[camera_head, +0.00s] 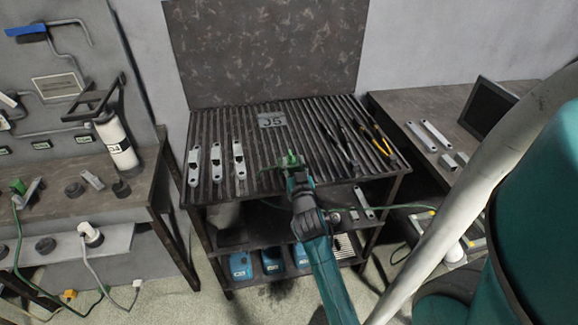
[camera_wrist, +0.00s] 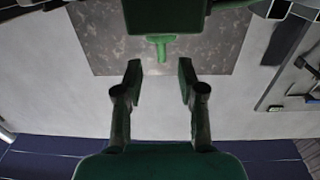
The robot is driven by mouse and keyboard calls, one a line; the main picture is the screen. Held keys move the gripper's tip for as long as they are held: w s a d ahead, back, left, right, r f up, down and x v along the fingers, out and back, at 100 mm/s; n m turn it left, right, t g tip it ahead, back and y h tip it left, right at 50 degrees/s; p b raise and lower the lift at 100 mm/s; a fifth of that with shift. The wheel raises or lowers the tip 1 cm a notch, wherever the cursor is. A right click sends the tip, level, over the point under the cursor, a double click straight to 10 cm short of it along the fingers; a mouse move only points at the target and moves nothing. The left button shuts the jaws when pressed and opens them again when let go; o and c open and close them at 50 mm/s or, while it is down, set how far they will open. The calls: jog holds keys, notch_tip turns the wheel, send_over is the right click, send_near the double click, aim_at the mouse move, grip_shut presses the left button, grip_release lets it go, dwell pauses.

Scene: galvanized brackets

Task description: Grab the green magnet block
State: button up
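The green magnet block (camera_head: 290,159) stands on the slatted top of the dark metal table, near its front edge. My gripper (camera_head: 298,174) is right at its near side in the head view, and partly covers it. In the wrist view a bright green T-shaped piece (camera_wrist: 160,42) shows beyond and between the fingertips, with a wider green body above it. My gripper (camera_wrist: 159,78) is open there, with nothing between its two fingers. Whether a finger touches the block cannot be told.
Several pale galvanized brackets (camera_head: 216,162) lie left on the slatted top (camera_head: 262,150). Tongs and yellow-handled pliers (camera_head: 377,135) lie right. A dark back panel (camera_head: 268,50) rises behind. Blue boxes (camera_head: 272,260) stand on the lower shelf. A side bench (camera_head: 420,105) is at right.

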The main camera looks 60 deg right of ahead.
aim_at(291, 156)
jog(key=shift+x, duration=2.7)
jog(key=shift+w+a, duration=0.1)
grip_shut()
jog(key=shift+r, duration=0.15)
